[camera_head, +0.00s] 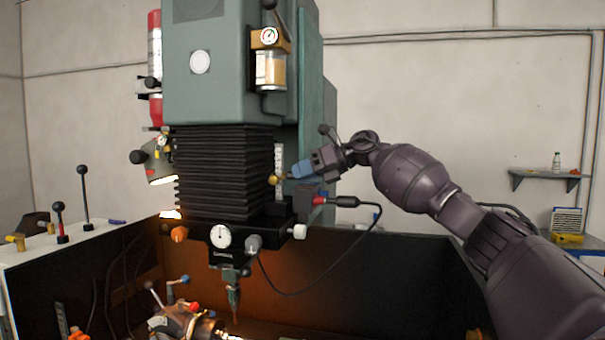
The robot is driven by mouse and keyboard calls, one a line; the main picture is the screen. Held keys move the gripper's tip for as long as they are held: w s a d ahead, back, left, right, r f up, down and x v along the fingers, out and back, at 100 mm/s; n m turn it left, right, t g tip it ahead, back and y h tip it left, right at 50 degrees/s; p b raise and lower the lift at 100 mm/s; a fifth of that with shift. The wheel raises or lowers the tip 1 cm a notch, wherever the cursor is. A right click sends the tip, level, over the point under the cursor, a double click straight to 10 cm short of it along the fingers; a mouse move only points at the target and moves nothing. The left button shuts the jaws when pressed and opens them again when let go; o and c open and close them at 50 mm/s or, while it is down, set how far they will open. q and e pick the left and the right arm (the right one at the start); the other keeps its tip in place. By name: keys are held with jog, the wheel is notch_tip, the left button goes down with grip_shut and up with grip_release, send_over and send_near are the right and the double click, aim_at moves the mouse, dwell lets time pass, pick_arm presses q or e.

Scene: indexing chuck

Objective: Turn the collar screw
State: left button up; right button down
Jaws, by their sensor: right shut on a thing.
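The collar screw appears to be the small brass knob (272,180) at the right side of the black bellows, beside the white scale strip. My right gripper (286,177) reaches in from the right, with its blue-grey body just right of the knob. Its fingertips are shut on the brass knob and partly hide it; the fingers themselves are small in the picture. My left gripper is not in view.
The green machine head (225,60) and black bellows (223,170) stand left of my right arm. Below are a dial gauge (220,236), a pointed spindle tool (233,295) and a dark tray wall (400,280). A black cable (330,280) hangs under the gripper. A wall shelf (545,176) is far right.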

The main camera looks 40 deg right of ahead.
jog(key=m+y, duration=0.1)
jog(key=m, duration=0.1)
jog(key=m+g+y, duration=0.1)
jog(key=m, duration=0.1)
jog(key=shift+w+d+f+m+y, duration=0.15)
jog(key=shift+m+y, duration=0.15)
jog(key=shift+y, duration=0.1)
jog(key=m+y, duration=0.1)
jog(key=m, duration=0.1)
jog(key=m+y, duration=0.1)
jog(key=m, duration=0.2)
jog(key=shift+d+f+y, duration=0.1)
jog(key=shift+f+y, duration=0.1)
jog(key=shift+y, duration=0.1)
dwell(0.3)
jog(key=c, duration=1)
grip_release()
